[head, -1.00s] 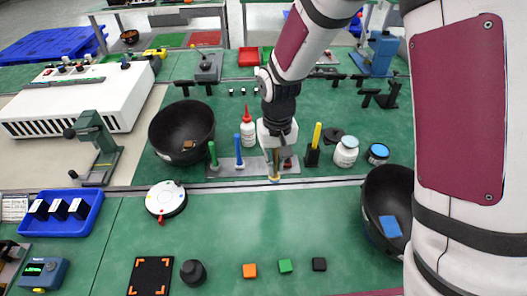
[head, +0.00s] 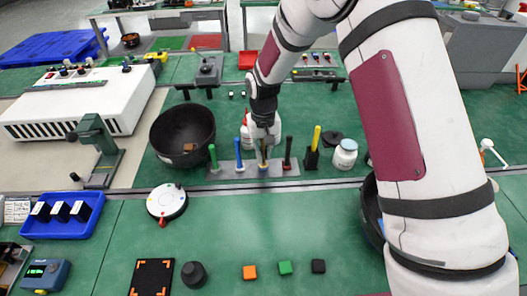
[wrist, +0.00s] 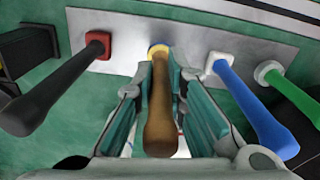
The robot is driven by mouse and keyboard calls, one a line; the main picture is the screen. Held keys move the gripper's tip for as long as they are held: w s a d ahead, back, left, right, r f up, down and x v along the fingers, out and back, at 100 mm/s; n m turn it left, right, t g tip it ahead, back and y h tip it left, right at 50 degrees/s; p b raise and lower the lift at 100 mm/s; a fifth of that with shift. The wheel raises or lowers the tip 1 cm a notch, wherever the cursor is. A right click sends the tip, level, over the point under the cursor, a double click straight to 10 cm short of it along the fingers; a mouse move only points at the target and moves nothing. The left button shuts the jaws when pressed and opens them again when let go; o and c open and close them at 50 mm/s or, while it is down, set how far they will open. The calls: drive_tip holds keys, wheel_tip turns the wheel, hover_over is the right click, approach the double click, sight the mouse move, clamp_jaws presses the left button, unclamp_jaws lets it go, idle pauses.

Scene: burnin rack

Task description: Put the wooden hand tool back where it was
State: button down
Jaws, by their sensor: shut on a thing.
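The wooden hand tool (head: 263,154) has a plain brown handle with a yellow collar at its lower end. It stands roughly upright, and in the wrist view the brown handle (wrist: 160,105) runs between my fingers. My gripper (head: 263,138) is shut on the handle from above; its fingers also show in the wrist view (wrist: 160,112). The yellow collar is at the grey rack plate (head: 225,172), between the blue-handled tool (head: 239,154) and the dark-handled tool with a red collar (head: 287,154). I cannot tell how deep the tool sits in the plate.
A green-handled tool (head: 213,157) stands at the plate's left end. A yellow-handled tool in a black holder (head: 313,146) and a white jar (head: 345,155) stand to the right. A black bowl (head: 182,132) is at the left.

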drive_tip(key=shift+f, duration=0.1)
drive_tip(key=c, duration=1.6)
unclamp_jaws()
drive_tip(key=shift+c, duration=0.2)
wheel_tip(320, 180, up, 12)
drive_tip(key=shift+r+b, duration=0.2)
drive_tip(key=shift+b, duration=0.45)
